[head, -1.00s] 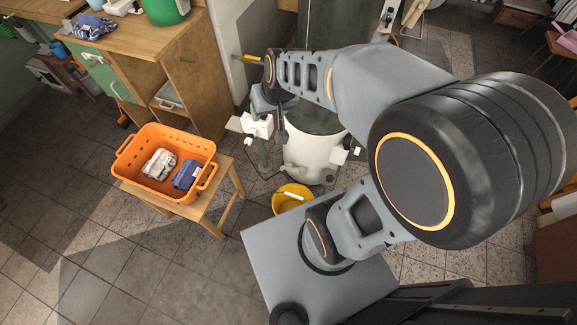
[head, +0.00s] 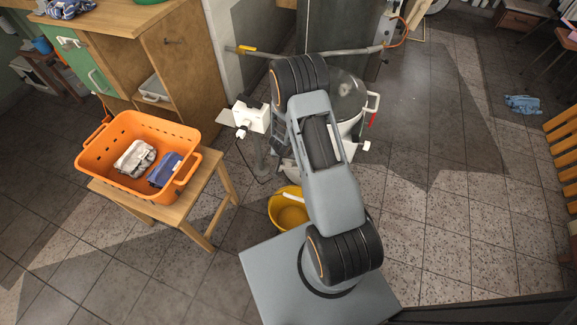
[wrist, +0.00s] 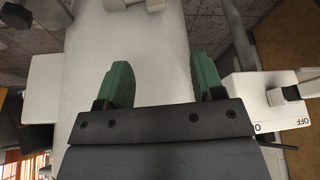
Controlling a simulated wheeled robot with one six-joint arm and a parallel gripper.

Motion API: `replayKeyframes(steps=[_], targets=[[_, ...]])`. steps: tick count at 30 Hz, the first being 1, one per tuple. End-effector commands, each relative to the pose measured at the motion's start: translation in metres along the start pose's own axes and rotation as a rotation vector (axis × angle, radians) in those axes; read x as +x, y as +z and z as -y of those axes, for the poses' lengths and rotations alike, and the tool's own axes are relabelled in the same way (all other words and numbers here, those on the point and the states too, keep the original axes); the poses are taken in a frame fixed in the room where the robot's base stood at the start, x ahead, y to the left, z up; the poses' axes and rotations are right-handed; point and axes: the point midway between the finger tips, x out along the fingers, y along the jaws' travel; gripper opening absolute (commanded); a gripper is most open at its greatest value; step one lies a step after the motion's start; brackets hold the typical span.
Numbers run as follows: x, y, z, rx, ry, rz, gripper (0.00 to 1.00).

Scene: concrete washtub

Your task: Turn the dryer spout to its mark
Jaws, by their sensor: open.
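The dryer is a pale round drum (head: 352,128) with a lid, standing beyond my arm, which covers its left part in the head view. A pale part low on its side (head: 289,171), above the yellow bucket (head: 291,212), may be the spout; I cannot tell. My gripper (wrist: 162,82) has two green fingers, apart and empty, in front of the drum's pale wall (wrist: 155,45) in the wrist view. A white fitting (wrist: 140,4) is cut off at the top edge, ahead of the fingers. No mark is clear. In the head view my arm hides the gripper.
In the wrist view a white box marked OFF (wrist: 265,98) is close right of the fingers; a white block (wrist: 42,88) is left. The orange basket (head: 106,165) with cloths stands on a wooden stool (head: 206,192). A metal pipe (head: 355,51) crosses behind.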

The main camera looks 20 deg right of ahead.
Motion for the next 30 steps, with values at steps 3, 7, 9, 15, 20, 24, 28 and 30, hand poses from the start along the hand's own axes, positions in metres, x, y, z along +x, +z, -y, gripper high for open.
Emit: replayKeyframes(steps=[3, 7, 9, 15, 20, 24, 28, 30], targets=[[0.018, 0.004, -0.003, 0.007, 0.013, 0.001, 0.62], [0.040, 0.006, -0.004, 0.007, 0.014, 0.001, 0.62], [0.054, 0.006, -0.004, 0.006, 0.014, 0.001, 0.62], [0.093, 0.005, -0.005, 0.006, 0.013, 0.002, 0.62], [0.117, 0.005, -0.005, 0.006, 0.012, 0.002, 0.62], [0.132, 0.004, -0.004, 0.006, 0.012, 0.001, 0.62], [0.140, 0.004, -0.005, 0.005, 0.012, 0.001, 0.62], [0.142, 0.004, -0.004, 0.005, 0.012, 0.001, 0.62]])
